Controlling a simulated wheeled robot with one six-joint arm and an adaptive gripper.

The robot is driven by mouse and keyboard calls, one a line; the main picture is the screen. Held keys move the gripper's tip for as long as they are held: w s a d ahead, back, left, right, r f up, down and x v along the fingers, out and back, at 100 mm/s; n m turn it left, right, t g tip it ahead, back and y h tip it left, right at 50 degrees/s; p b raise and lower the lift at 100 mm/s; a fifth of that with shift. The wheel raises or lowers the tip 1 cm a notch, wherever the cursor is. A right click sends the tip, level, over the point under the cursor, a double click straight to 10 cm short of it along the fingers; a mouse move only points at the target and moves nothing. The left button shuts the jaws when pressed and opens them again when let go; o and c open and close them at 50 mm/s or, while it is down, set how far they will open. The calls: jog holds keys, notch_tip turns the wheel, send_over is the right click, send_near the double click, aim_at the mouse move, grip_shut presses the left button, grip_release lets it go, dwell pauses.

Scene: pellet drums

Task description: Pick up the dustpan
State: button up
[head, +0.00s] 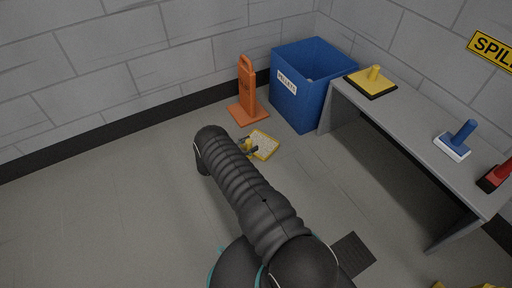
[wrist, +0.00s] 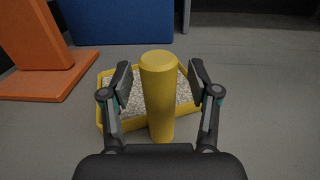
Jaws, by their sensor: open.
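The yellow dustpan (head: 264,145) lies on the grey floor in front of the blue bin, with pale pellets in its pan. In the wrist view its thick yellow handle (wrist: 158,95) stands up towards the camera, and the pan rim (wrist: 101,112) shows behind it. My gripper (wrist: 161,82) is open, with one finger on each side of the handle and a visible gap on both sides. In the head view my arm hides part of the handle and most of my gripper (head: 249,147).
An orange caution marker (head: 247,92) stands left of the blue pellets bin (head: 300,100). A grey bench (head: 420,125) on the right holds a yellow-topped tool (head: 371,82), a blue-handled tool (head: 456,140) and a red one (head: 496,176). The floor at left is clear.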

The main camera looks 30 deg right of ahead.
grip_shut()
jog(key=shift+r, duration=0.1)
dwell(0.3)
